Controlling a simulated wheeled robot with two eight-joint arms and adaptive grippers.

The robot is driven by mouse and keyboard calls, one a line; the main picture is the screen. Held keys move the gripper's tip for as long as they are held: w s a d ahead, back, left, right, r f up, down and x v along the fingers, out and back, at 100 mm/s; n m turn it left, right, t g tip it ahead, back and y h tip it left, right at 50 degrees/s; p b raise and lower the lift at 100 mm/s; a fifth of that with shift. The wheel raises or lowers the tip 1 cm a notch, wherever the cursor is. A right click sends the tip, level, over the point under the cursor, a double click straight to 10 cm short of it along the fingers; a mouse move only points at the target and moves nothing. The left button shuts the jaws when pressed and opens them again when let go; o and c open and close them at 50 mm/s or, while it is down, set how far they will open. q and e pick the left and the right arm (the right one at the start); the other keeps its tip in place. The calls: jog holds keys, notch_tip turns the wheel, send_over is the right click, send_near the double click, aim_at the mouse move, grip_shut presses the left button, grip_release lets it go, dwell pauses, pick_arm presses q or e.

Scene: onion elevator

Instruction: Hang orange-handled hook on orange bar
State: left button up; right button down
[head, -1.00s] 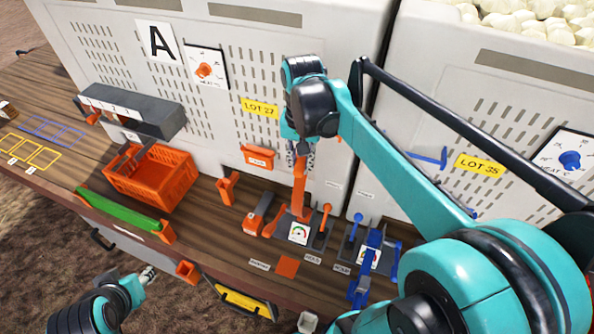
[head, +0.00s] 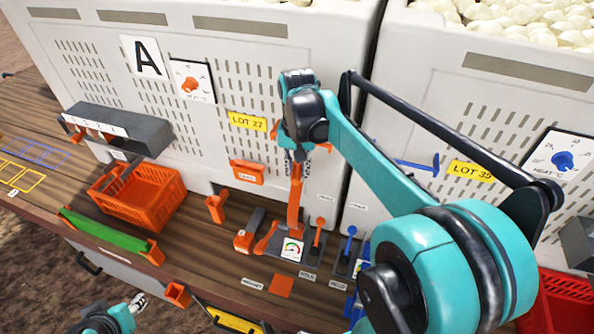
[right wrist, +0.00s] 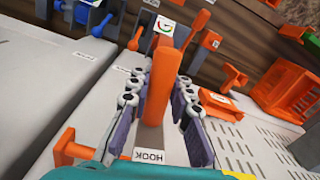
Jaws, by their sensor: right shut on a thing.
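My right gripper (head: 297,160) is shut on the orange handle of the hook (head: 294,200), in front of the left bin wall. In the right wrist view the handle (right wrist: 160,85) stands between the two finger pads of the gripper (right wrist: 157,112). I cannot make out the hook's own shape. An orange bar (right wrist: 80,152) sticks out from the bin wall at lower left in the right wrist view, beside the gripper and apart from the handle. In the head view my gripper mostly hides that bar. My left gripper (head: 138,302) is small at lower left, away from the hook.
A blue bar (head: 418,166) is on the right bin. An orange crate (head: 140,200) and a green bar (head: 105,237) stand at the left of the wooden bench.

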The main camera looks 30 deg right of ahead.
jog(key=shift+f, duration=0.25)
jog(key=c, duration=1.3)
grip_release()
jog(key=shift+r, duration=0.1)
notch_tip(320, 180, up, 12)
jog(key=shift+f, duration=0.1)
